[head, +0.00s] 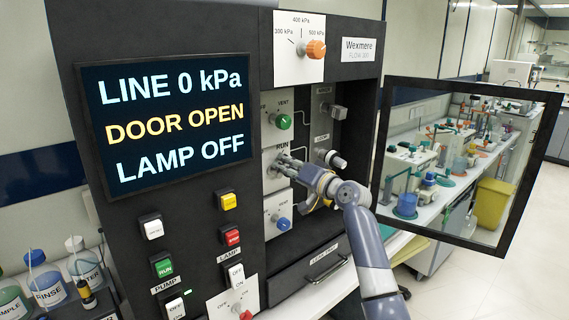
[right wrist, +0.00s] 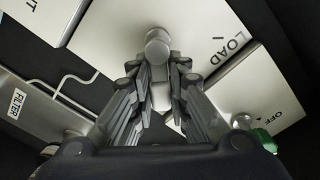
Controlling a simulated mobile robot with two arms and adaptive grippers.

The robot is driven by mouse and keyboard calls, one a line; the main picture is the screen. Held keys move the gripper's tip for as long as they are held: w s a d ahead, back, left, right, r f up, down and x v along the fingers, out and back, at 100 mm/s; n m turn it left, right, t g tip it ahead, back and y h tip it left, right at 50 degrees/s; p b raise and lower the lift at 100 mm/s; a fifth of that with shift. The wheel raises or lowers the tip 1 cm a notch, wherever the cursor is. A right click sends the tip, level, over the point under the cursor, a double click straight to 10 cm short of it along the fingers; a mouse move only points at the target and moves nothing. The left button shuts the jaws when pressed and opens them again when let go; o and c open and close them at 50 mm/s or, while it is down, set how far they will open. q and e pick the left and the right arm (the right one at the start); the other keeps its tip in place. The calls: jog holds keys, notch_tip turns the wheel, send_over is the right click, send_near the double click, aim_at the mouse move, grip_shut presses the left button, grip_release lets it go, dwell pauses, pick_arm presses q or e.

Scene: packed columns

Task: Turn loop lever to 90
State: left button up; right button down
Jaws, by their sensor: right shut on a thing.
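My right gripper (head: 285,165) reaches into the open bay of the black instrument, at the middle white plate (head: 270,187). In the right wrist view its fingers (right wrist: 158,85) are closed around the grey metal loop lever (right wrist: 157,48), whose round end shows between the fingertips. The white plate under it (right wrist: 225,28) bears the word LOAD and a short mark. The lever's exact angle is hard to read, as the gripper hides much of it in the head view. My left gripper is not in view.
A green knob (head: 283,121) sits above and a blue knob (head: 283,223) below. A black-framed glass door (head: 540,160) stands open at the right. The screen (head: 170,125) reads LINE 0 kPa, DOOR OPEN, LAMP OFF. Bottles (head: 48,285) stand at lower left.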

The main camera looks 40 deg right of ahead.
dwell(0.4)
jog(key=c, duration=1.5)
grip_release()
jog(key=shift+d+f, duration=0.1)
jog(key=s, duration=0.8)
jog(key=s+d, duration=0.1)
jog(key=s, duration=0.3)
